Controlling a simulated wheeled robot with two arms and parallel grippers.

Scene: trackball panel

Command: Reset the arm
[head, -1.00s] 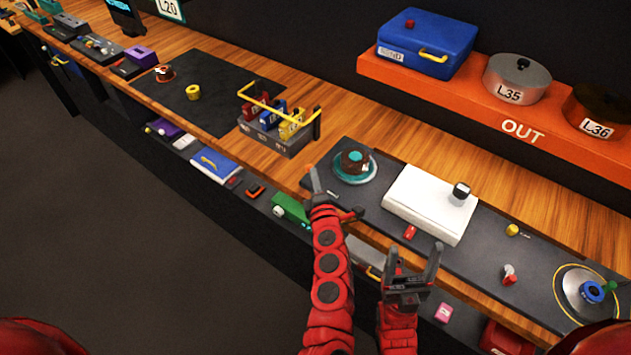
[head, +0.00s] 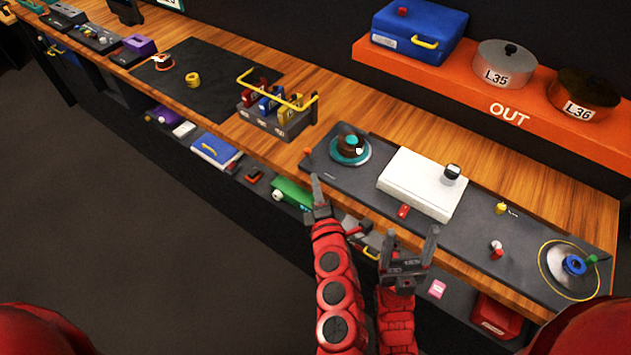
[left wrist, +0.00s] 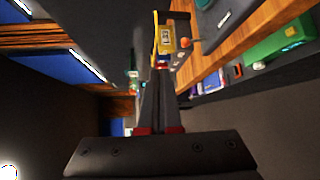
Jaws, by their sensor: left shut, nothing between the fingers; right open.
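The dark trackball panel (head: 333,176) lies on the wooden bench. Its dark ball (head: 351,146) sits in a teal ring (head: 338,159) near the panel's left end. My left gripper (head: 316,180) is shut and empty, in front of the panel's left end and apart from the ball. In the left wrist view its closed fingers (left wrist: 161,100) point away from the camera with nothing between them. My right gripper (head: 412,240) is open and empty, with its fingers up, in front of the white box (head: 420,183) on the panel.
A rack (head: 278,118) with a yellow rail stands left of the panel. A round dial (head: 568,270) is at the panel's right end. An orange OUT shelf (head: 455,90) runs behind. A lower shelf below the bench edge holds a green item (head: 292,194). The floor at left is clear.

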